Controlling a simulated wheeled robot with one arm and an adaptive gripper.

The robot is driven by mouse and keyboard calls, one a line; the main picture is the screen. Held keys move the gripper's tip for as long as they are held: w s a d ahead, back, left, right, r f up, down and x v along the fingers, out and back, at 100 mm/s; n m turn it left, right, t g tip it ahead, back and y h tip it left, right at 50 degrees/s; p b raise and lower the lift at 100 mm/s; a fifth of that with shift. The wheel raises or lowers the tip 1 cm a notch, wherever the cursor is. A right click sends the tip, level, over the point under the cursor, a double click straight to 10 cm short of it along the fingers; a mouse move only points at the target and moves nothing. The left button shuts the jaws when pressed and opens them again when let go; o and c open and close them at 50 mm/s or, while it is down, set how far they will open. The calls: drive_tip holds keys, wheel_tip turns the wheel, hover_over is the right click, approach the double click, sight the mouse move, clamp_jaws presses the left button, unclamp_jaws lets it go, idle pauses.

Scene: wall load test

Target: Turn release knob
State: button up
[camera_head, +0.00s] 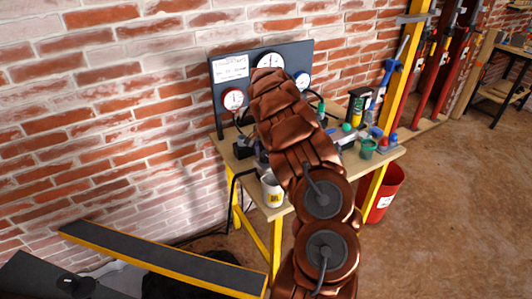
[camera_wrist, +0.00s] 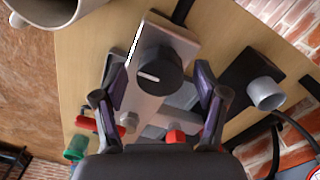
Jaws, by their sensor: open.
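The release knob (camera_wrist: 158,76), round and black with a white bar mark, sits on a light grey metal block (camera_wrist: 150,104) in the wrist view. The white bar slants slightly down to the right. My gripper (camera_wrist: 157,68) is open, with one finger to the left of the knob and one to the right. Gaps show between the fingers and the knob in the picture, and I cannot tell their height above it. In the head view my copper-coloured arm covers the knob and the gripper.
The workbench (camera_head: 384,160) stands by a brick wall, with a dark gauge panel (camera_head: 229,68) at its back. A white mug (camera_head: 272,192) stands near the front edge. A grey cylinder (camera_wrist: 266,93) is right of my fingers.

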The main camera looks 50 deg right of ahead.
drive_tip(key=shift+f, duration=0.1)
drive_tip(key=c, duration=1.1)
drive_tip(key=shift+c, duration=0.2)
